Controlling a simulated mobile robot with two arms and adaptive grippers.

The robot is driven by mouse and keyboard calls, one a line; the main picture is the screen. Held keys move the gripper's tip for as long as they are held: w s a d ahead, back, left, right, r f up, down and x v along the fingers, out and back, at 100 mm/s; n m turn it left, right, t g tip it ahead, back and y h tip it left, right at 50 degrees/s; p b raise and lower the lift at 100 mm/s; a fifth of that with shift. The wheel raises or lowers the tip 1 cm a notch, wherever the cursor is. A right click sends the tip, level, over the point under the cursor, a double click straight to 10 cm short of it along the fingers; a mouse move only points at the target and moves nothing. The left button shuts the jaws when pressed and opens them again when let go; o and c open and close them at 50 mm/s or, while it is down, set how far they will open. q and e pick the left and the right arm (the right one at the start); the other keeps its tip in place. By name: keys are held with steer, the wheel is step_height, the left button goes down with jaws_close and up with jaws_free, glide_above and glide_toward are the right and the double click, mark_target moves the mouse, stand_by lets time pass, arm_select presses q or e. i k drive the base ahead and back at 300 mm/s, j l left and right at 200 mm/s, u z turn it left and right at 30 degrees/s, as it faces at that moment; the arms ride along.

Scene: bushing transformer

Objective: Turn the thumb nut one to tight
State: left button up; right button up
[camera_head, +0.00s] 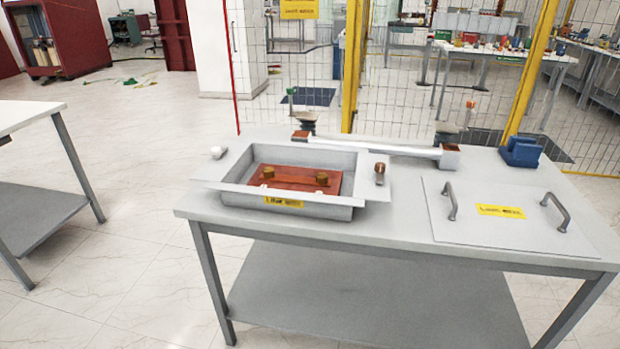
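Two round brass-coloured knobs, which look like thumb nuts, stand on a reddish-brown plate (295,184) inside a grey metal box (335,212). One thumb nut (268,172) is on the left and the other thumb nut (322,178) is on the right. I cannot tell which is number one or how tight either is. The box is open at the top, has a wide flange and bears a yellow label (283,202). It sits on the left half of a grey table (400,236). Neither of my grippers is in view.
A flat cover (515,232) with two handles lies on the table's right. A small copper-coloured part (380,174) stands on the box's right flange. A long white bar (375,149) and a blue block (521,152) are at the back. A wire fence stands behind.

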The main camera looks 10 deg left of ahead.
mark_target(269, 172)
steer(key=i+j, duration=0.15)
steer(key=j, duration=0.2)
steer(key=i+j, duration=0.1)
steer(key=j, duration=0.2)
steer(key=i+j, duration=0.15)
steer(key=j, duration=0.2)
steer(key=i+j, duration=0.15)
steer(key=j, duration=0.2)
steer(key=i+j, duration=0.1)
steer(key=j, duration=0.25)
